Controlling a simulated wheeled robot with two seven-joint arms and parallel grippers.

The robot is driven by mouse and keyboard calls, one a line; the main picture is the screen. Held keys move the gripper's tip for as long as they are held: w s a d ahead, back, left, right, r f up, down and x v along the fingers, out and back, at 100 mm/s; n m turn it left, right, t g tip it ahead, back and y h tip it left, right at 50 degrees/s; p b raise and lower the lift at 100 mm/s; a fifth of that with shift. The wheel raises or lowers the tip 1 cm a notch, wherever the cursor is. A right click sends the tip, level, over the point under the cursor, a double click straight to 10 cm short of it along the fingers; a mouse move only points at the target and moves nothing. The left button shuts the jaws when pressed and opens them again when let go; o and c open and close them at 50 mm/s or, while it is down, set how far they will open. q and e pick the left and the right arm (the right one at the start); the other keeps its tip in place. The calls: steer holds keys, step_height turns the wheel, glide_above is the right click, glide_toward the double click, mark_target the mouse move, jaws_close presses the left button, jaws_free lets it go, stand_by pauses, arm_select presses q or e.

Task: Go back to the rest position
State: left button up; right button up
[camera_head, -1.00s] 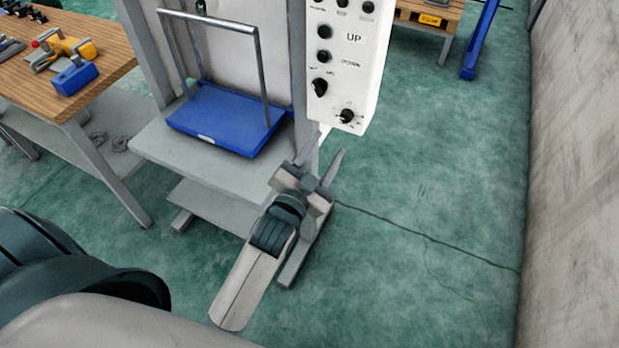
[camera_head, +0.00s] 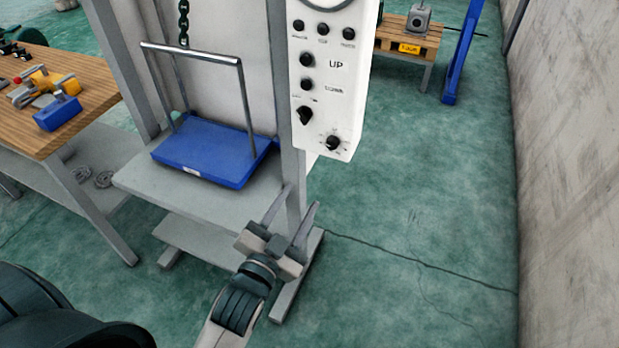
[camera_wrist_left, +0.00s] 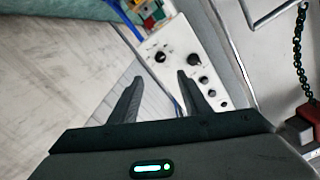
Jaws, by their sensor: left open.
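My left gripper (camera_head: 293,217) is open and empty in the head view, in front of the hoist stand and below the white control panel (camera_head: 326,80). Its two fingers also show apart in the left wrist view (camera_wrist_left: 160,95), with the panel (camera_wrist_left: 190,65) and its black knobs beyond them. In the head view no contact between the gripper and the panel shows. My right gripper is not in view.
A blue tray with a metal handle (camera_head: 208,158) stands on the hoist's grey shelf (camera_head: 150,185). A wooden workbench (camera_head: 85,105) with parts is at the left. A pallet table (camera_head: 395,35) stands at the back. A wall (camera_head: 565,170) bounds the right; the green floor (camera_head: 430,190) between is clear.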

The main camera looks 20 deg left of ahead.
arm_select(q)
step_height(320, 180, down, 31)
steer(key=s+d+g, duration=0.2)
steer(key=g, duration=0.4)
steer(key=s+a+f+n+g, duration=0.15)
steer(key=s+f, duration=0.35)
steer(key=f, duration=0.5)
steer(key=s+f+g, duration=0.3)
steer(key=s+f, duration=0.3)
steer(key=f, duration=0.3)
steer(key=s+a+f+g, duration=0.2)
steer(key=s+f, duration=0.3)
steer(key=s, duration=0.4)
steer(key=s+a+f+n+g, duration=0.1)
steer(key=s+a+f+g, duration=0.1)
steer(key=s+f, duration=0.4)
steer(key=s+a+f+n+g, duration=0.1)
steer(key=s+f, duration=0.5)
steer(key=s, duration=0.8)
steer(key=shift+a+g+y, duration=0.3)
steer(key=shift+a+g, duration=0.4)
steer(key=shift+g, duration=0.05)
